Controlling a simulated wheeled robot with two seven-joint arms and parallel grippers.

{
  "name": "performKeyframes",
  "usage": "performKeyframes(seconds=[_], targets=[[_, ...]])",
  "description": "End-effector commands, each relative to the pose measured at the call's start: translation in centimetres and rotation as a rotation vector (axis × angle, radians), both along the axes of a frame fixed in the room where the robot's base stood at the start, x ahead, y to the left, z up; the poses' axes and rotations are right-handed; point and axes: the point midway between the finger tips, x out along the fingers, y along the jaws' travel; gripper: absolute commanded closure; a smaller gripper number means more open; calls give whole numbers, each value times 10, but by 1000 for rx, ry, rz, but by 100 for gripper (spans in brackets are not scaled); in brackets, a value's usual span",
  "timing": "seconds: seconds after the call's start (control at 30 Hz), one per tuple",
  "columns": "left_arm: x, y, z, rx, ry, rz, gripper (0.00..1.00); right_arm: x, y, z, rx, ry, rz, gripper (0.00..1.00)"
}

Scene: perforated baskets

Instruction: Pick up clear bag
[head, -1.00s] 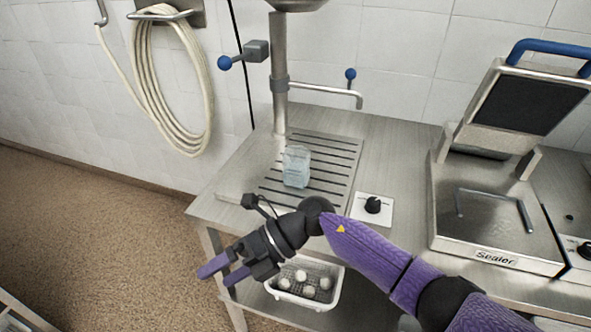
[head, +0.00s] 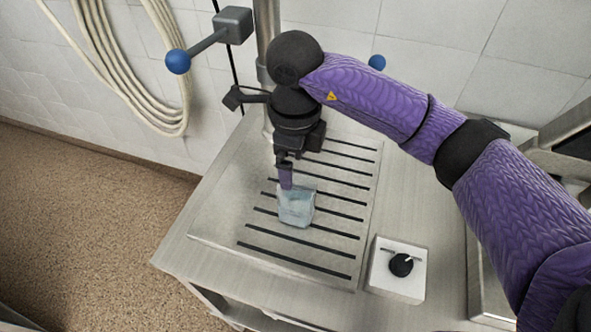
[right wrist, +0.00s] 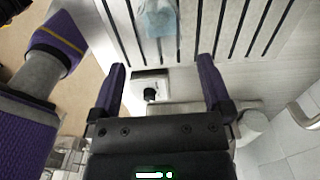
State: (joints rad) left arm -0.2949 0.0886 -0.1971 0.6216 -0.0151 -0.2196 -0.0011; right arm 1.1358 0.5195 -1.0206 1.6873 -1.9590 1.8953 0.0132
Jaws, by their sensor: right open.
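The clear bag (head: 297,210), pale bluish and see-through, stands on the slotted drain area of the steel counter. It also shows at the top of the right wrist view (right wrist: 158,18). My right gripper (head: 286,186) points down just above and behind the bag, its fingertips overlapping the bag's top edge in the head view. My left gripper is not in view.
A dial box (head: 397,268) sits on the counter right of the slots. A steel tap post (head: 266,40) with blue-ended levers stands behind. The sealer (head: 480,265) is at the right, partly hidden by my arm. The counter left of the bag is clear.

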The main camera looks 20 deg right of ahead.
Motion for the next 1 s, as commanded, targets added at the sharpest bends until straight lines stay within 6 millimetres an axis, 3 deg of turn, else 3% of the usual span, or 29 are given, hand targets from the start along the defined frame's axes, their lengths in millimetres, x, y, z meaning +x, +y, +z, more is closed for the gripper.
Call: performKeyframes(seconds=[0.17,0.6,0.83,0.87,1.0], targets=[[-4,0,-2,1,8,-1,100,0,0,-10,-1,2,-1,0],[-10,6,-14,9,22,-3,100,-4,-2,-97,0,2,-1,0],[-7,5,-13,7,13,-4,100,-3,-2,-100,-1,-1,0,0],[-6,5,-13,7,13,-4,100,-4,-2,-99,0,0,0,2],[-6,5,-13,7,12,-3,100,-3,-2,-99,0,0,0,32]])
